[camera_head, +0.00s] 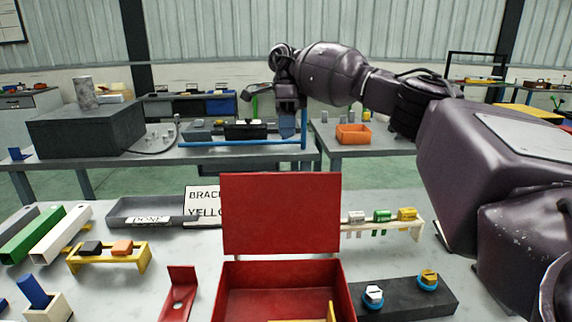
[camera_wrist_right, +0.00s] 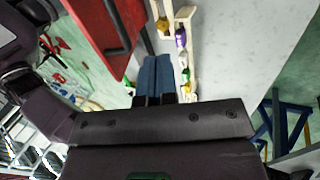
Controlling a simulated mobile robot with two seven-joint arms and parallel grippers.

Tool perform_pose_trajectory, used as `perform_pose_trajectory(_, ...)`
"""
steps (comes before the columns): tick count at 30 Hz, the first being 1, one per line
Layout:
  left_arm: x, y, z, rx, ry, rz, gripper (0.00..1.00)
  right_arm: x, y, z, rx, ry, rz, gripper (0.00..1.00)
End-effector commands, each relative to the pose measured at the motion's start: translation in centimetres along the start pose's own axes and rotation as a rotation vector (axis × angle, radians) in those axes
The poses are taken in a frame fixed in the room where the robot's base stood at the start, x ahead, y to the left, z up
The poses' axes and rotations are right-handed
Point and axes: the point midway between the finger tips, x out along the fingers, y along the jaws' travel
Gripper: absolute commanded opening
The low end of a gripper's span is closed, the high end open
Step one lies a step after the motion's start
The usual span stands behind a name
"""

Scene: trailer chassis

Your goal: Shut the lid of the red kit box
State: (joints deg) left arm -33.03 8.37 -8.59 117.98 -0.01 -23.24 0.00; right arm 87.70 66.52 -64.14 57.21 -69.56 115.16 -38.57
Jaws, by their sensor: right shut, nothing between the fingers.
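The red kit box (camera_head: 232,292) sits at the front middle of the near table, cut off by the bottom edge of the head view. Its red lid (camera_head: 280,212) stands open and upright at the box's back edge. The lid also shows in the right wrist view (camera_wrist_right: 93,30), at the upper left, with a dark bar across it. My right gripper (camera_head: 287,130) hangs above and beyond the lid's top edge, fingers down. Its blue fingers are together and empty in the right wrist view (camera_wrist_right: 165,60). My left gripper is out of view.
A dark block with two blue-ringed pieces (camera_head: 405,299) lies right of the box. A rack with coloured clips (camera_head: 423,229) stands behind it. A red bracket (camera_head: 179,295) and a yellow stand (camera_head: 148,262) are on the left. A grey tray (camera_head: 120,212) sits behind them.

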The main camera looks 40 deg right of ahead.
Motion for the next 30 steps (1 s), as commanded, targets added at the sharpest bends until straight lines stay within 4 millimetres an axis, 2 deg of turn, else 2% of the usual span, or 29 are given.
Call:
perform_pose_trajectory(1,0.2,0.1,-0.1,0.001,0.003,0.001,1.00,0.9,-0.2,0.0,-0.001,0.003,0.004,0.00)
perform_pose_trajectory(11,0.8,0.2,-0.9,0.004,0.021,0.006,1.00,4.6,-0.1,-0.1,0.000,0.002,0.002,0.00)
perform_pose_trajectory(15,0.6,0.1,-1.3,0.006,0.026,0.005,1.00,6.9,0.1,-0.1,0.001,0.002,-0.001,0.00)
perform_pose_trajectory(22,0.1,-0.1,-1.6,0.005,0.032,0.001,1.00,7.4,2.6,-0.1,-0.001,0.000,-0.005,0.00)
perform_pose_trajectory(30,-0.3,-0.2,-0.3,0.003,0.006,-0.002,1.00,8.1,3.8,0.0,0.001,0.000,-0.001,0.00)
